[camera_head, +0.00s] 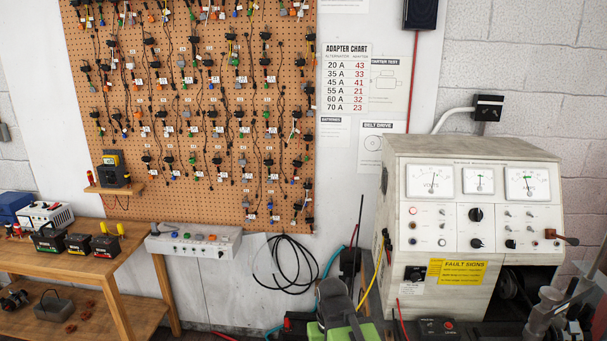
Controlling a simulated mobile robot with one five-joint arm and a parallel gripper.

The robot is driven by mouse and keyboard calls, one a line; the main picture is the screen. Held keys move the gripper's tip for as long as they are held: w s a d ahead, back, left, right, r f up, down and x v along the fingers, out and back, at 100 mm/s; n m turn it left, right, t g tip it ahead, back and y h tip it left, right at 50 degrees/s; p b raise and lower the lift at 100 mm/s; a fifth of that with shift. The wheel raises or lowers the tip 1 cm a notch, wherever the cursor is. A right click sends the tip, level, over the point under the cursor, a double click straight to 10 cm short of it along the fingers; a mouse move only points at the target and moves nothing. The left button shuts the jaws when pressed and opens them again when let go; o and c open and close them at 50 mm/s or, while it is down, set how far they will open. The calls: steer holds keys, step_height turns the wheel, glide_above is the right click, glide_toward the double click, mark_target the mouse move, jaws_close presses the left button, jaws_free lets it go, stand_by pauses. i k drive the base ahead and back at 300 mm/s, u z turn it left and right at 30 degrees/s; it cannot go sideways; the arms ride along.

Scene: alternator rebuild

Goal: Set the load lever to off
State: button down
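The grey-white test bench (424,258) stands at the right. A lever with a brown handle (562,237) sticks out to the right from the right end of its control panel, below the right-hand meter. The handle lies close to level. I cannot read any off or on mark beside it, and no label names it as the load lever. A dark grey and green part at the bottom centre, in front of the bench, looks like the end of my arm with my gripper (335,297). It is well left of and below the lever, touching nothing that I can make out. Its fingers are not clear.
The panel also has meters (434,181), knobs and small switches, with a yellow fault sign (458,272) below. Metal machinery (546,308) stands in front at the lower right. Cables hang left of the bench. A wooden table (75,262) with batteries is at the left.

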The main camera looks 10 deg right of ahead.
mark_target(574, 242)
steer(key=z, duration=0.35)
steer(key=k, duration=1.15)
steer(key=z, duration=0.7)
steer(key=i, duration=0.75)
steer(key=z, duration=0.4)
